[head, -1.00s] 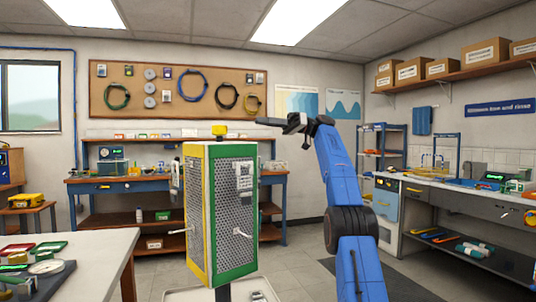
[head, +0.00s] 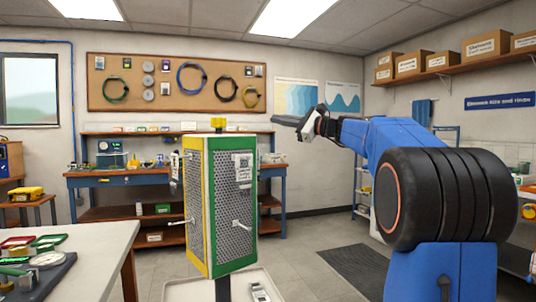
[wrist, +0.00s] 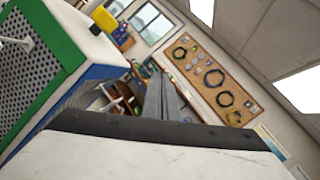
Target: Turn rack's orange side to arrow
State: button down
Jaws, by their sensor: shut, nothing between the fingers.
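The rack (head: 232,205) is an upright box on a post with perforated panels. In the head view a narrow yellow-edged side faces left and a wider green-edged side faces right, each with a small bar handle. In the wrist view the rack (wrist: 38,65) shows a green-edged side and a blue side. No orange side shows. A small yellow block (head: 217,122) sits at the rack's top; I cannot tell whether it is the arrow. My gripper (head: 275,119) is shut and empty, pointing left, right of the rack's top and apart from it in the picture.
A pale tray (head: 190,290) lies under the rack with a small device (head: 259,292) on it. A white table (head: 90,240) stands at the left front. A workbench (head: 110,180) runs along the back wall. Open floor lies right of the rack.

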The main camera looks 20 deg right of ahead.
jog(key=s+d+f+m+t+h, duration=0.1)
jog(key=s+f+m+h, duration=0.6)
jog(key=f+m, duration=0.5)
jog(key=x, duration=1.2)
jog(key=shift+w+a+y, duration=0.15)
jog(key=shift+a+y, duration=0.15)
jog(key=shift+a, duration=0.05)
jog(key=shift+w+r, duration=0.1)
